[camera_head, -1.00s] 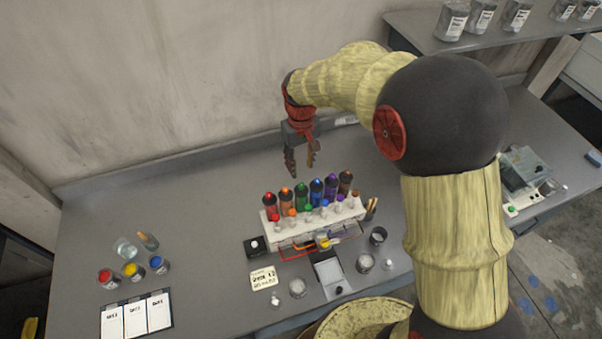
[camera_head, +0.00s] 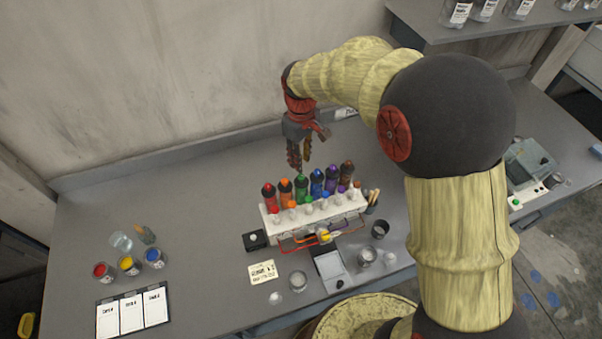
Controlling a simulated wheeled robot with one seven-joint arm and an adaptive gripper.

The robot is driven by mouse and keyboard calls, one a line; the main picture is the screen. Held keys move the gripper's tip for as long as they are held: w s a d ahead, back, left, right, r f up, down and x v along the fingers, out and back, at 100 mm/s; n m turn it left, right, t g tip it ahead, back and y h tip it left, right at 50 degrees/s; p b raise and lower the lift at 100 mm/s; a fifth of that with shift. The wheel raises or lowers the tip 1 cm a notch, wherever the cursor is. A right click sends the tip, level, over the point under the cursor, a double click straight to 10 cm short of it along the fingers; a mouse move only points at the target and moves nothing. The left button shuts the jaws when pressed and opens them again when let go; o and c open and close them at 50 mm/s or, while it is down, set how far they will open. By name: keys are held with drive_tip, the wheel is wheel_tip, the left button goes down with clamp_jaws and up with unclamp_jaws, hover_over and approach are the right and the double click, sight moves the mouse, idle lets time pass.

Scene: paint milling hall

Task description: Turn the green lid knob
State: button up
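The green bottle (camera_head: 301,190) stands upright in a white rack, third from the left in a row of coloured bottles. Its green lid knob (camera_head: 301,178) is on top. My gripper (camera_head: 300,168) points down just above and behind it in the picture. Its two fingers are apart with a narrow gap and nothing visible between them. The fingertips look close to the knob, but I cannot tell whether they touch it.
The white rack (camera_head: 283,222) also holds red, orange, blue, purple and brown bottles close by on both sides. Coloured tubes run along its front. A small black box (camera_head: 255,240) and a note card (camera_head: 263,272) lie at the left. The table behind the rack is clear.

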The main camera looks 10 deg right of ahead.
sight(301, 175)
drive_tip(key=shift+r+n, duration=0.1)
drive_tip(key=shift+n, duration=0.7)
drive_tip(key=shift+f, duration=3.9)
drive_tip(key=shift+c, duration=0.3)
clamp_jaws()
